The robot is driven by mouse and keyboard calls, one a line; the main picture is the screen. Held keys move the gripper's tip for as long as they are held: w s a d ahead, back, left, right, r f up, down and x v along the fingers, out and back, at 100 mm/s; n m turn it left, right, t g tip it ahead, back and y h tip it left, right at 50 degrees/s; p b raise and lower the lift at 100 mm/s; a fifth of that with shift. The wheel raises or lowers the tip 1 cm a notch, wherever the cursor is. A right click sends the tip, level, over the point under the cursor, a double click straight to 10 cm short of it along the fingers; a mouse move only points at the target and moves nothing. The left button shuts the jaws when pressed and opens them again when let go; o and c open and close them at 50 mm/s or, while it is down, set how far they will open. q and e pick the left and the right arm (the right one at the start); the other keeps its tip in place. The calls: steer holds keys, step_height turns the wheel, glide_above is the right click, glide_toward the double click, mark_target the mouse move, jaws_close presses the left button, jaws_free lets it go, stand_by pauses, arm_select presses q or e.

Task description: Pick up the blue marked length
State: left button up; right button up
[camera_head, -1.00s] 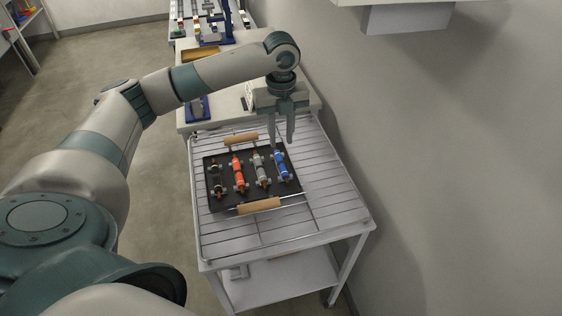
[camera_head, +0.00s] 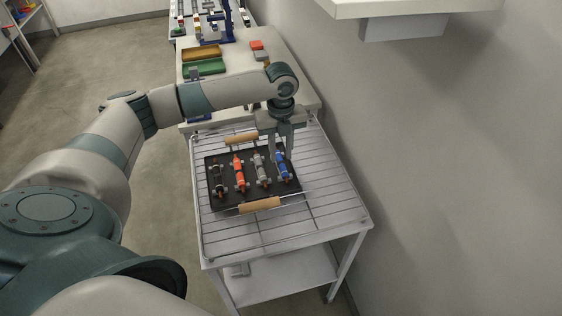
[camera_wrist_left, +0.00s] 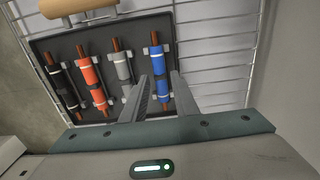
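The blue marked length (camera_head: 281,165) lies on the right side of the black tray (camera_head: 225,204). It is a blue cable piece with white bands and copper-coloured ends. In the left wrist view the blue length (camera_wrist_left: 159,68) runs between the two fingers of my left gripper (camera_wrist_left: 162,79). My left gripper (camera_head: 281,157) points down over the far part of the blue length, fingers apart. Whether the fingers touch it I cannot tell. My right gripper is not in view.
A grey length (camera_head: 260,168), an orange-red length (camera_head: 239,173) and a black length (camera_head: 218,178) lie beside it in the tray. Wooden handles (camera_head: 259,205) edge the tray. The wire-rack cart top (camera_head: 335,195) is clear at right. A wall stands right of the cart.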

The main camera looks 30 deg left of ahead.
mark_target(281, 164)
arm_select(q)
steer(key=shift+f, duration=1.3)
steer(key=shift+c, duration=0.7)
jaws_close()
